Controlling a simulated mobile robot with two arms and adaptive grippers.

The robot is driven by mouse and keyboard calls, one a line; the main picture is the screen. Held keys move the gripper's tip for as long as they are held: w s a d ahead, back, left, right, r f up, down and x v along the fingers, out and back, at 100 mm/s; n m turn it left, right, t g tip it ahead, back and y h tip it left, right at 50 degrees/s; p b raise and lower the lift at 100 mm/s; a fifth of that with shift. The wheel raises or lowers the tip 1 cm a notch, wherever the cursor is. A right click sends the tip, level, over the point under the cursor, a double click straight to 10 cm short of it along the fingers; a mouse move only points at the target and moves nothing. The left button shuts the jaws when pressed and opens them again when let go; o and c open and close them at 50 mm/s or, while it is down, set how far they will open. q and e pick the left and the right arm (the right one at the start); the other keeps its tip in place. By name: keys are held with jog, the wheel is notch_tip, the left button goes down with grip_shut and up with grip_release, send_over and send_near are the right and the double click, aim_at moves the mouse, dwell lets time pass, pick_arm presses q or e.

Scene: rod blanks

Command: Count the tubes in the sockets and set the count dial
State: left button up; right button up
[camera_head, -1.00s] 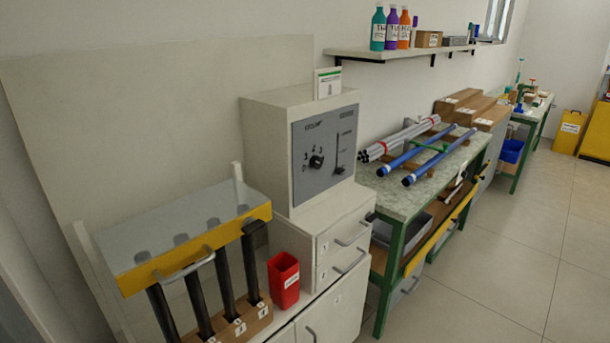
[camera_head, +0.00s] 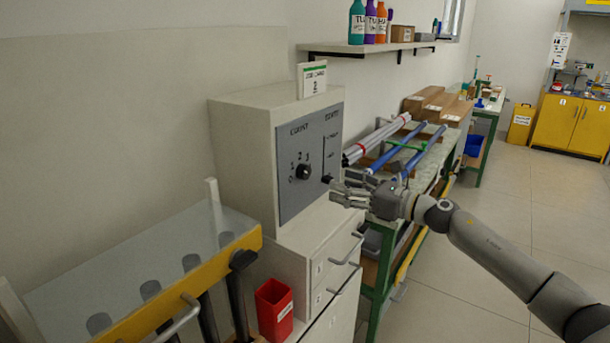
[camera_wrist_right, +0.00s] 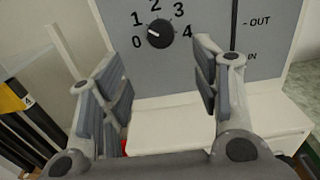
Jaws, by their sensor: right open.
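The count dial (camera_head: 303,172) is a black knob on the grey panel (camera_head: 312,145) of a white cabinet. In the right wrist view the dial (camera_wrist_right: 160,33) has a white pointer line turned left, toward 0 on a scale from 0 to 4. My right gripper (camera_head: 345,187) is open and empty in front of the panel, to the right of the dial and apart from it. In the right wrist view the gripper's fingers (camera_wrist_right: 163,85) stand below and either side of the dial. Several dark tubes (camera_head: 238,300) stand under a yellow-fronted clear cover (camera_head: 135,290); their lower ends are cut off. My left gripper is not in view.
A slider with OUT and IN marks (camera_wrist_right: 234,25) is right of the dial. A red bin (camera_head: 274,308) stands below, beside white drawers (camera_head: 330,275). A bench with blue and grey rods (camera_head: 410,150) lies behind my right arm. The floor at right is clear.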

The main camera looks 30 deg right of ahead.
aim_at(307, 174)
jog(key=p+x, duration=0.3)
jog(key=x, duration=0.6)
jog(key=shift+w+d+r, duration=0.1)
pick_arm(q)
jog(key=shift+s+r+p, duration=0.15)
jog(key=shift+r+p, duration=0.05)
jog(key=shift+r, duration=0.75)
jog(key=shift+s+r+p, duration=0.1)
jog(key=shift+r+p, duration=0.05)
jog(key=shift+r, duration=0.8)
pick_arm(e)
jog(key=shift+w+a, duration=0.3)
jog(key=shift+w, duration=0.3)
jog(key=c, duration=1)
jog(key=shift+c, duration=0.2)
